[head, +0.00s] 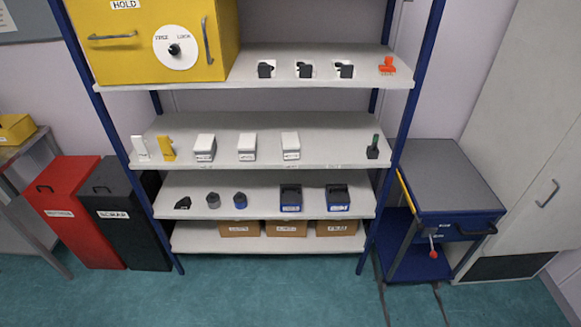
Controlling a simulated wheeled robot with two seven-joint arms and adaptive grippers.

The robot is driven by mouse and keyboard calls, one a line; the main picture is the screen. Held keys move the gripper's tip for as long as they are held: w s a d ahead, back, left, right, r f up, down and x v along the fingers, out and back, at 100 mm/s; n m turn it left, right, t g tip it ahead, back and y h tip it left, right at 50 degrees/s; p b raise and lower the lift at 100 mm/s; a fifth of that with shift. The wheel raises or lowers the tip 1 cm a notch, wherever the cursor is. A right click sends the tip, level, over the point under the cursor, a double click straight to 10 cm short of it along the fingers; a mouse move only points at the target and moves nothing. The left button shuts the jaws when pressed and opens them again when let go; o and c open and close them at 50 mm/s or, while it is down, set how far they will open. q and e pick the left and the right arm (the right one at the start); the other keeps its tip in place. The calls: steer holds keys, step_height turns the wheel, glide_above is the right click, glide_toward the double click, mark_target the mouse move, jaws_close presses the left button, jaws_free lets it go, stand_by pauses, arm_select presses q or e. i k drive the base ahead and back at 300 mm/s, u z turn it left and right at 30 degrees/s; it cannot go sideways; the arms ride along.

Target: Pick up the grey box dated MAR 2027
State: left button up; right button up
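Three small light grey-white boxes stand apart in a row on the second shelf from the top of the rack: a left one (204,147), a middle one (246,147) and a right one (290,146). Each has a label on its front, but the print is too small to read, so I cannot tell which is dated MAR 2027. Two dark grey boxes with blue fronts, a left one (290,198) and a right one (338,198), stand on the shelf below. Neither of my grippers is in view.
A yellow HOLD cabinet (150,60) sits above. Bins (75,212) stand left, a blue cart (445,190) right. Floor in front is clear.

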mark_target(290, 146)
steer(key=z, duration=0.25)
steer(key=k, duration=0.3)
steer(key=u, duration=1.35)
steer(key=i, duration=0.8)
steer(key=u, duration=0.5)
steer(key=i, duration=0.85)
steer(key=z, duration=0.8)
steer(key=i, duration=0.7)
steer(key=z, duration=0.7)
